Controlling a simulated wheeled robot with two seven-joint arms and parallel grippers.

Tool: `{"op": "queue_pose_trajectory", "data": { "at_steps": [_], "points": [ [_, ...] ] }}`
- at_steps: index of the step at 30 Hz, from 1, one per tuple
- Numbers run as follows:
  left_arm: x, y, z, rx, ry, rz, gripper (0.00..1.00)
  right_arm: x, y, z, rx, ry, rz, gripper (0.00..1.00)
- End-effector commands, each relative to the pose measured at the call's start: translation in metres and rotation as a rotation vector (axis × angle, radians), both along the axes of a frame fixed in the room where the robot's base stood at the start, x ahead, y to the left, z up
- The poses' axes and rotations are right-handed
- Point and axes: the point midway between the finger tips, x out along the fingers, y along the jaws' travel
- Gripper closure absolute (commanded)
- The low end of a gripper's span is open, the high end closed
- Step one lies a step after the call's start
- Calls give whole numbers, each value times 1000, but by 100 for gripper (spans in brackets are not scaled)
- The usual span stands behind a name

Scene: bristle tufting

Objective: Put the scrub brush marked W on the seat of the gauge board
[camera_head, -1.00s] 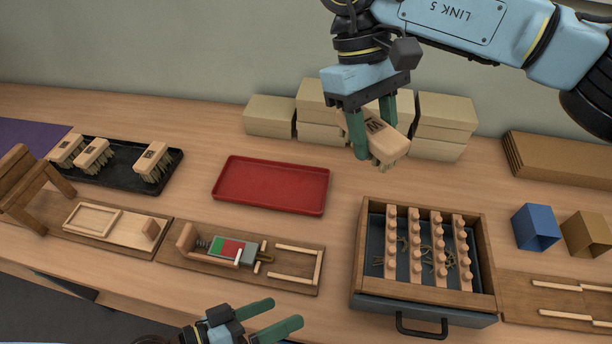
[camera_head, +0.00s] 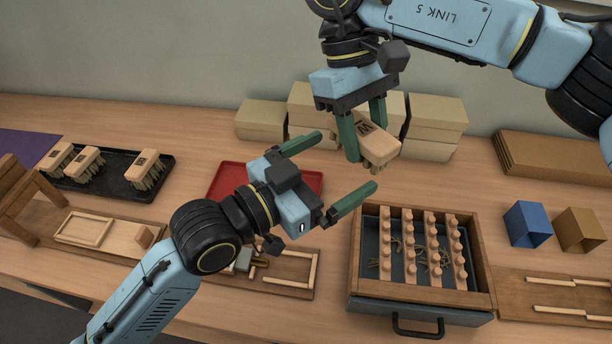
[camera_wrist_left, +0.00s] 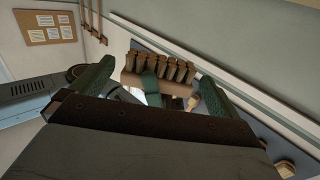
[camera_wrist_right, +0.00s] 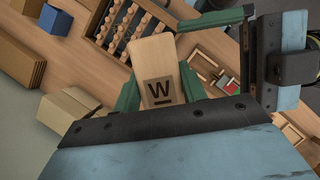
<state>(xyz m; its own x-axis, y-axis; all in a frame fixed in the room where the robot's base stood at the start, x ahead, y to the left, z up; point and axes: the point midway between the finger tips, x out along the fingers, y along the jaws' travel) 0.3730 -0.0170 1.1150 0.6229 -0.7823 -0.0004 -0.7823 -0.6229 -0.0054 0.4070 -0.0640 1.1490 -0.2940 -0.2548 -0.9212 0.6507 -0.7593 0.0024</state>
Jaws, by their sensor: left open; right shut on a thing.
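The W-marked scrub brush (camera_head: 380,148) is a pale wood block held above the table, bristles down. My right gripper (camera_head: 368,138) is shut on it; the W shows upright in the right wrist view (camera_wrist_right: 157,88). My left gripper (camera_head: 348,161) is open, its fingers pointing at the brush with a gap between. In the left wrist view the brush's tufts (camera_wrist_left: 160,68) appear between its fingers. The gauge board (camera_head: 308,262) lies at the front middle. Its pale rails (camera_head: 290,282) show, but my left arm hides most of its red-and-green gauge end.
A red tray (camera_head: 232,178) is partly behind my left gripper. A black tray (camera_head: 115,187) holds several brushes at left. A wooden frame (camera_head: 22,195) stands near it. A drawer box (camera_head: 480,250) with pegged bars is at right, beside blue (camera_head: 528,225) and brown bins (camera_head: 580,230). Cartons (camera_head: 440,120) stand behind.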

Motion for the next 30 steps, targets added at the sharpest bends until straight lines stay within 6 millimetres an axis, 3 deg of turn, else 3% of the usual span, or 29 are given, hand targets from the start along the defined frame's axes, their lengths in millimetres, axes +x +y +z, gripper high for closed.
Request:
{"op": "queue_pose_trajectory", "data": {
  "at_steps": [9,23,30],
  "points": [
    [32,-41,1,-3,0,0,0,0,0,0,0,0,0,80],
    [40,-51,0,0,0,-1,0,0,0,0,0,0,0,80],
    [39,-52,0,-1,2,-3,29,0,0,0,1,-2,-1,80]
  ]
}}
